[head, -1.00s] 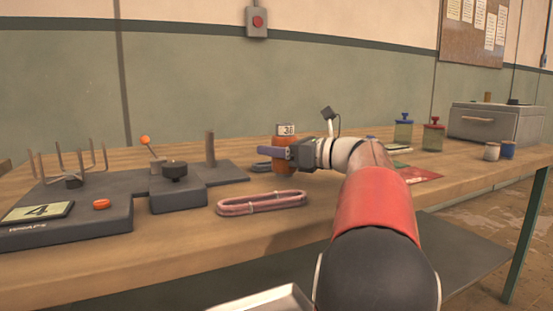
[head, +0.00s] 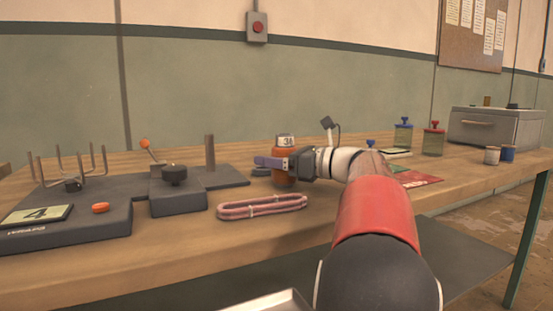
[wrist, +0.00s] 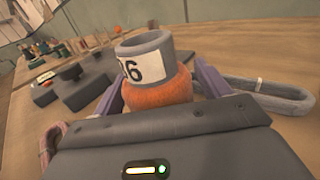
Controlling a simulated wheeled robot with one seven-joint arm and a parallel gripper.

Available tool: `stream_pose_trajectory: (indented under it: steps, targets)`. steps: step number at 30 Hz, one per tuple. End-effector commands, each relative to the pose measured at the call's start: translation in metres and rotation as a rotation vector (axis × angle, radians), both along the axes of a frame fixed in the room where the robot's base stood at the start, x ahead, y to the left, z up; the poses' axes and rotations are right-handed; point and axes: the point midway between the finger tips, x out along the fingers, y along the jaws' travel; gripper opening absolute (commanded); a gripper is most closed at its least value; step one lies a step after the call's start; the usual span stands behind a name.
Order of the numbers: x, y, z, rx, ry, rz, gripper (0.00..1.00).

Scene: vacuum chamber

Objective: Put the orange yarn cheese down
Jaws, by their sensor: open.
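The orange yarn cheese (head: 284,172) is orange yarn wound on a grey tube with a white number label. It stands upright on the wooden table (head: 330,222), near the middle, and seems to rest on it. My gripper (head: 276,164) is open around it at yarn height. In the wrist view the cheese (wrist: 160,92) sits between the two purple fingers, one on each side. The lower part of the yarn is hidden behind my gripper body, and finger contact cannot be told.
A pink skein (head: 262,207) lies in front of the cheese and a grey skein (wrist: 268,94) close beside it. A dark winding stand (head: 110,215) with upright pegs fills the left. Jars (head: 433,141) and a grey box (head: 492,127) stand at the right.

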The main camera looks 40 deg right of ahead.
Motion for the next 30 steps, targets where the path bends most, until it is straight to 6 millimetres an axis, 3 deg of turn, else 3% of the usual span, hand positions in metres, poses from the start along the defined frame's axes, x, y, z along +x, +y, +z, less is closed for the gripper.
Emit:
stream_pose_trajectory:
  steps: [16, 22, 30]
  targets:
    - [-0.093, -0.042, 0.001, 0.000, 0.000, -0.004, 0.76]
    - [-0.108, -0.049, 0.000, 0.000, 0.000, -0.002, 0.76]
    - [-0.110, -0.049, 0.000, 0.000, 0.000, -0.001, 0.76]
